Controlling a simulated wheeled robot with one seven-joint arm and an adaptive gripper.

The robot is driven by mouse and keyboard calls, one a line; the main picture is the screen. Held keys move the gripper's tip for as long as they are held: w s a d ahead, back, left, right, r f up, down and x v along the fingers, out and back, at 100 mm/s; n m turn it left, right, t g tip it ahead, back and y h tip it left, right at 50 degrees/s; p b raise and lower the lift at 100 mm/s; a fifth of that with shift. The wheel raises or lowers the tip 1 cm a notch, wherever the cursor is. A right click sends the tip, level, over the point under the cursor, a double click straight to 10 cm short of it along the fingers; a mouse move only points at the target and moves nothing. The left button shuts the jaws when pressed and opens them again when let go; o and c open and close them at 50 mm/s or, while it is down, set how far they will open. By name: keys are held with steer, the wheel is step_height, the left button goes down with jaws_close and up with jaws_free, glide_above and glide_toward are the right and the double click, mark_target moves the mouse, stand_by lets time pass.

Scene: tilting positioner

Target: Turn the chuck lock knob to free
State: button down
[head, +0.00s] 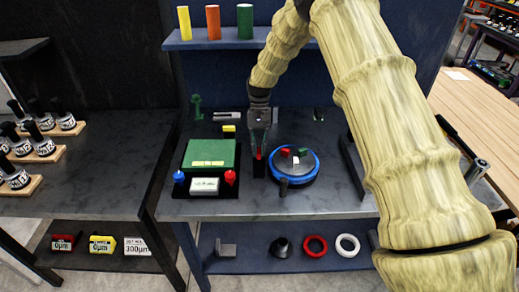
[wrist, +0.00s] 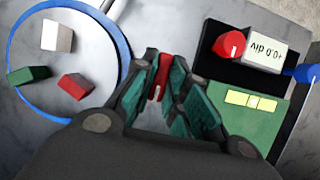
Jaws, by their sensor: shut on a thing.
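My gripper (head: 259,150) points down between the green-topped unit and the round chuck plate. In the wrist view my gripper (wrist: 160,75) has its teal-padded fingers closed on a small red knob (wrist: 158,78) with a white mark, which I take to be the chuck lock knob. Its lower part is hidden by the fingers. In the head view the red knob (head: 258,156) shows just under the fingertips, on a dark block. The blue-rimmed chuck plate (head: 305,175) is right of it, with red, white and green jaws (wrist: 57,36) standing apart on it.
The green-topped unit (head: 210,152) stands left, with a red knob (head: 230,178), a blue knob (head: 178,178) and a white display (head: 204,186) reading about +0.0 div. A dark handle (head: 283,187) stands at the plate's front. Colored cylinders (head: 213,22) stand on the shelf behind.

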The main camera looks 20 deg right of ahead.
steer(key=shift+n, duration=0.3)
steer(key=c, duration=1.4)
jaws_free()
steer(key=shift+c, duration=0.2)
steer(key=v, duration=1.2)
